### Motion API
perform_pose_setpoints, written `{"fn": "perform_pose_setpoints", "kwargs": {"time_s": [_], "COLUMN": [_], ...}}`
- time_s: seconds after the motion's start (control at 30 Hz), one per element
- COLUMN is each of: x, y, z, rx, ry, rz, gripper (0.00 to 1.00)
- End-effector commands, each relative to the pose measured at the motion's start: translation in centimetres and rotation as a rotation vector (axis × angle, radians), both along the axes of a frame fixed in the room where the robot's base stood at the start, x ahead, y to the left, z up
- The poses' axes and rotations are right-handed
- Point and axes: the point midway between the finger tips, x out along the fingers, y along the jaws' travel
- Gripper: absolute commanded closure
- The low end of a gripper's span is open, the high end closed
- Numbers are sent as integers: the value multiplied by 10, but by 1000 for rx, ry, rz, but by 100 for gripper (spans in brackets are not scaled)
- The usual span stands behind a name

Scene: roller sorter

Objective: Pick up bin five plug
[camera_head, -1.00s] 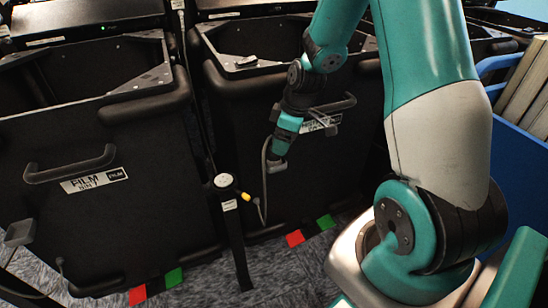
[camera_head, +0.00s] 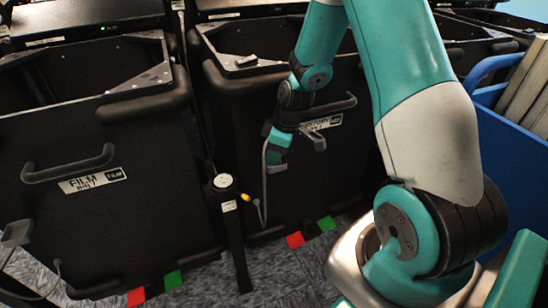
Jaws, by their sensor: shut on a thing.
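My gripper (camera_head: 279,150) points down in front of the middle black bin (camera_head: 232,150). It is shut on the grey plug (camera_head: 276,168), which is small and partly hidden by the jaws. A grey cable (camera_head: 265,180) runs down beside the jaws toward a yellow-ended connector (camera_head: 246,197) by a thin black post (camera_head: 231,225). The plug is held in front of the bin's face, below its handle. The bin label (camera_head: 322,123) is partly covered by my arm and too small to read.
Another black bin labelled FILM (camera_head: 110,215) stands at left, with a grey plug (camera_head: 17,232) and cable near its edge. Red (camera_head: 295,240) and green (camera_head: 326,223) floor marks lie below the middle bin. A blue cart (camera_head: 515,145) stands at right.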

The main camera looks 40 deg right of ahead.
Motion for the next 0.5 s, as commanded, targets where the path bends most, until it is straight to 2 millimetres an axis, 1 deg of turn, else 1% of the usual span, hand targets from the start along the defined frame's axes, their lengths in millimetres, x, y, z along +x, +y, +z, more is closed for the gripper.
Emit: {"fn": "perform_pose_setpoints", "kwargs": {"time_s": [0.27, 0.37, 0.5], "x": [0, 1, 1], "y": [0, 0, 0], "z": [5, 13, 32], "rx": [0, -1, -1], "ry": [-1, -4, -5], "rz": [0, 0, 1], "gripper": [86, 86, 86]}}
